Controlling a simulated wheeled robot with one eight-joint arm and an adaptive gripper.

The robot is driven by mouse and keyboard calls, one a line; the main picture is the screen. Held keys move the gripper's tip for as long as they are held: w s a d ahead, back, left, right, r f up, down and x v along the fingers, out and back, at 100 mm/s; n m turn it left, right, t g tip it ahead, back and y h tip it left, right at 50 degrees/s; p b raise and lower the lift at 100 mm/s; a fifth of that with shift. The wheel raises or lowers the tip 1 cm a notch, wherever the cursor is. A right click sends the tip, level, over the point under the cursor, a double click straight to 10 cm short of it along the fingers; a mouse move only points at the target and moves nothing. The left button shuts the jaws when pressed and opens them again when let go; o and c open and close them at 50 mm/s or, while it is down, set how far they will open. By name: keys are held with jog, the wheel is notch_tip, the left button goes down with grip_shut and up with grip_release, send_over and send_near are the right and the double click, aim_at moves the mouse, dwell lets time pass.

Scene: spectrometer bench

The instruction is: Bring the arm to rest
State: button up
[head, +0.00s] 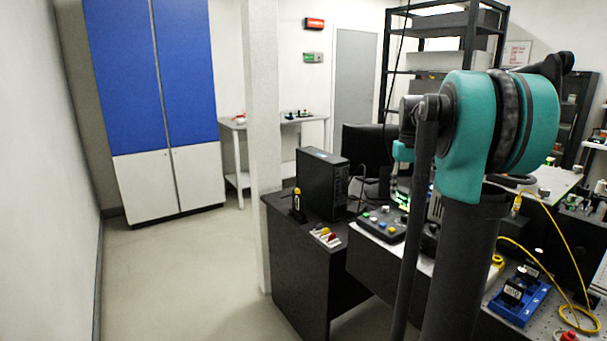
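My own arm, with a teal joint and dark grey links, stands upright across the right half of the head view. It covers part of the bench (486,325) behind it. The end of the arm cannot be made out, and my gripper is not in view, so what it holds is not shown. The arm looks apart from the black desk (300,274) to its left, though the exact gap cannot be told.
A black computer case (323,184) and a button panel (382,223) stand behind the arm. A blue rack (519,297) and yellow cables (543,262) lie at the right. A white pillar (264,150) rises mid-picture. Floor (180,285) at left is clear before a blue-and-white cabinet (160,110).

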jog(key=s+a+f+t, duration=0.1)
jog(key=s+a+f, duration=0.3)
jog(key=s+f, duration=0.4)
jog(key=s+a+f+t, duration=0.1)
jog(key=s+a+f, duration=0.3)
jog(key=s+f, duration=0.5)
jog(key=s+a+f+t, duration=0.2)
jog(key=s+a+f, duration=0.1)
jog(key=s+f, duration=0.5)
jog(key=shift+s+a+f+m, duration=0.3)
jog(key=shift+s+a+f, duration=0.1)
jog(key=shift+s, duration=0.2)
jog(key=shift+c, duration=0.3)
grip_shut()
jog(key=shift+w, duration=0.1)
